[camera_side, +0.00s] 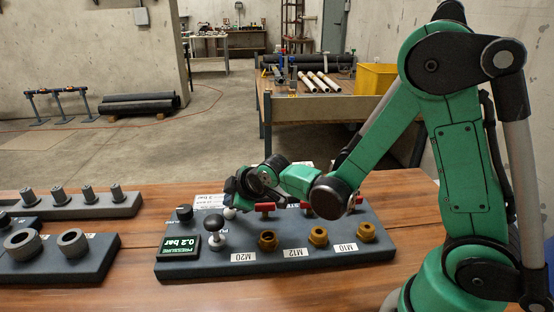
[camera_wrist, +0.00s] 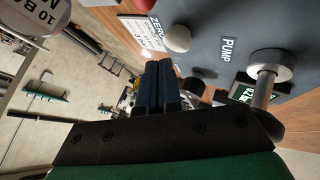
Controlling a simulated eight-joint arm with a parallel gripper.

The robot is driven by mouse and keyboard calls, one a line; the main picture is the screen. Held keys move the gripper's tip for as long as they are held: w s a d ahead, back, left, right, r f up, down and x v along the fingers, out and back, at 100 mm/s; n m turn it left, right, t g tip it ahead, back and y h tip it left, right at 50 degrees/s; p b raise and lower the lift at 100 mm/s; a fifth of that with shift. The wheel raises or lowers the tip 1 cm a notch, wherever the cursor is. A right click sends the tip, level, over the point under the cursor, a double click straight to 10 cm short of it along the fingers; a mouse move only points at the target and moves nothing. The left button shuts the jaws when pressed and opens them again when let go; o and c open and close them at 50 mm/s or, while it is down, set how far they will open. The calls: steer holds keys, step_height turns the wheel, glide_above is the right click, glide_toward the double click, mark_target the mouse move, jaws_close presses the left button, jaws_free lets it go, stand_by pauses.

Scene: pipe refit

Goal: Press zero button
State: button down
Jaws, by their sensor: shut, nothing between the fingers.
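The zero button looks like a small white dome (camera_wrist: 177,38) beside a label reading ZERO (camera_wrist: 156,28) in the wrist view. In the side view the white dome (camera_side: 230,213) sits on the grey panel (camera_side: 275,262), just behind the pump. My gripper (camera_wrist: 158,64) is shut and empty. Its fingertips are close to the white dome, and a small gap shows between them in the wrist view. In the side view my gripper (camera_side: 234,196) is low over the back left of the panel; whether it touches the dome there is unclear.
A pressure display (camera_side: 180,246) reads 0.2 bar. Red valve handles (camera_side: 265,207) and brass fittings (camera_side: 268,239) are to the right. Grey fitting racks (camera_side: 60,262) lie left.

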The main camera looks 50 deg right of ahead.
mark_target(233, 212)
steer(key=shift+f, duration=0.1)
steer(key=shift+f, duration=0.3)
steer(key=shift+f, duration=0.45)
stand_by(0.6)
steer(key=shift+r, duration=0.9)
steer(key=shift+r, duration=0.1)
steer(key=shift+r, duration=2.4)
